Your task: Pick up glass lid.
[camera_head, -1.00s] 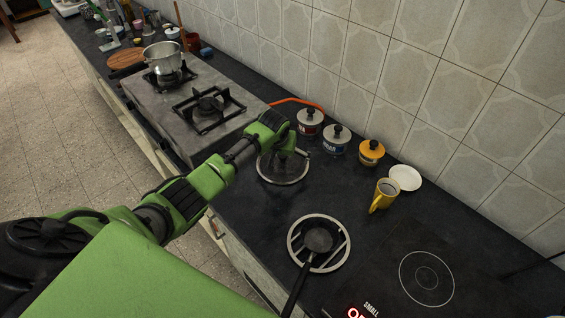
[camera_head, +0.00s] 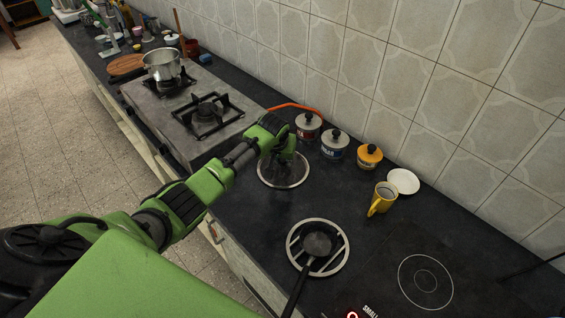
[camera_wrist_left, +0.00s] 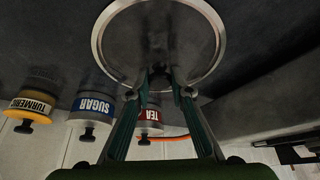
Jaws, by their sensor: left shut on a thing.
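The glass lid (camera_head: 284,181), a round clear disc with a steel rim, lies on the dark counter between the stove and the burner ring. It also shows in the left wrist view (camera_wrist_left: 160,30), where it spans the top middle. My left gripper (camera_head: 285,158) is over the lid's middle. I cannot tell any gap between lid and counter. My right gripper is not in view.
Tea (camera_head: 308,127), sugar (camera_head: 334,146) and turmeric (camera_head: 369,158) jars stand along the wall behind the lid. A yellow mug (camera_head: 382,199) and white saucer (camera_head: 404,181) are to the right. A small pan (camera_head: 318,243) sits nearer. The stove (camera_head: 180,120) holds a steel pot (camera_head: 162,64).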

